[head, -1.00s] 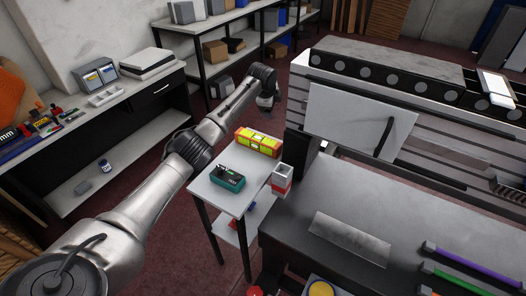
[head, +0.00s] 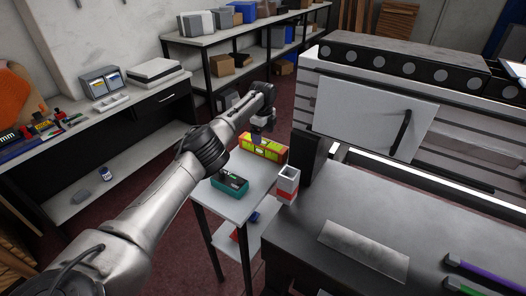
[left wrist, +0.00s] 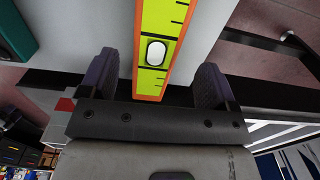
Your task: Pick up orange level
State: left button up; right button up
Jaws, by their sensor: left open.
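The orange level (head: 262,148), orange with yellow-green faces, lies on the small white side table (head: 232,204) near its far end. In the left wrist view the level (left wrist: 160,45) runs up the picture, its near end between my fingers. My left gripper (head: 262,135) is above the level, its jaws open on either side of it in the left wrist view (left wrist: 155,85). I see a gap between each finger and the level. How far above the level the fingertips are is hard to tell. My right gripper is not in view.
A teal-and-black box (head: 229,184) sits on the side table in front of the level. A grey and red container (head: 287,184) stands at its right edge. A dark workbench (head: 330,215) is close on the right. Shelves (head: 235,45) stand behind.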

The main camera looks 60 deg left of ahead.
aim_at(263, 142)
pick_arm(q)
jog(key=shift+f+b, duration=0.3)
jog(key=shift+f, duration=0.5)
jog(key=f+b, duration=0.1)
jog(key=f, duration=0.1)
jog(key=f+b, duration=0.1)
jog(key=f, duration=0.1)
jog(key=shift+s+d+f, duration=0.2)
jog(key=shift+r, duration=0.1)
jog(key=shift+c, duration=1.2)
jog(key=c, duration=0.9)
jog(key=shift+c, duration=1.3)
